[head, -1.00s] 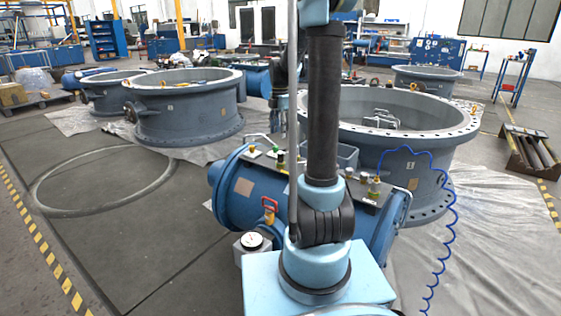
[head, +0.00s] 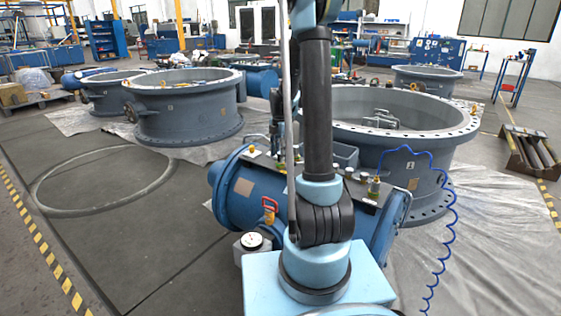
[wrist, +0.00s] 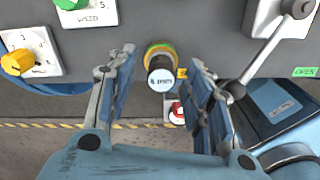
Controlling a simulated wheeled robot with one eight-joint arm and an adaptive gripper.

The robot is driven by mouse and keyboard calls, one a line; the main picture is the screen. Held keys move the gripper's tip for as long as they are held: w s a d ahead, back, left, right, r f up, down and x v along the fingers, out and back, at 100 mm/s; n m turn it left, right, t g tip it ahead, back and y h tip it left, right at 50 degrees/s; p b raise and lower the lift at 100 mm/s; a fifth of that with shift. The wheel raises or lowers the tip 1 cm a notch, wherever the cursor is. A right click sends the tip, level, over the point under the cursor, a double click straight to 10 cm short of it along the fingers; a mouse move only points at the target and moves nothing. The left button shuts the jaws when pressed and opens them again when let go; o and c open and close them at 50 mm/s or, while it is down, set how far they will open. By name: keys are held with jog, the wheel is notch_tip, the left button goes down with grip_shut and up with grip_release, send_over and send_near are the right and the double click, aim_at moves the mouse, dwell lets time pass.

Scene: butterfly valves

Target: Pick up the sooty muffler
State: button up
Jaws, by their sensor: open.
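The muffler (wrist: 161,76) is a dark, short cylinder with a pale lettered end face and a brass-coloured base, on the grey panel in the wrist view. I take it for the sooty one, but soot is hard to make out. My gripper (wrist: 160,58) is open, with one finger left and one right of the muffler. A gap shows on each side, and neither finger visibly touches it. In the head view my gripper (head: 277,132) is small and partly hidden behind my arm, over the blue valve body (head: 238,186). The muffler cannot be made out there.
Near the muffler are a green knob (wrist: 72,4), a yellow knob (wrist: 18,62), a lever (wrist: 272,45) and a blue box (wrist: 275,102). In the head view, a brass fitting (head: 374,188) carries a coiled blue hose (head: 452,215). A large grey ring (head: 425,118) stands behind.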

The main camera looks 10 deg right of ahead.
jog(key=shift+f, duration=0.8)
jog(key=c, duration=1.1)
jog(key=shift+r, duration=0.1)
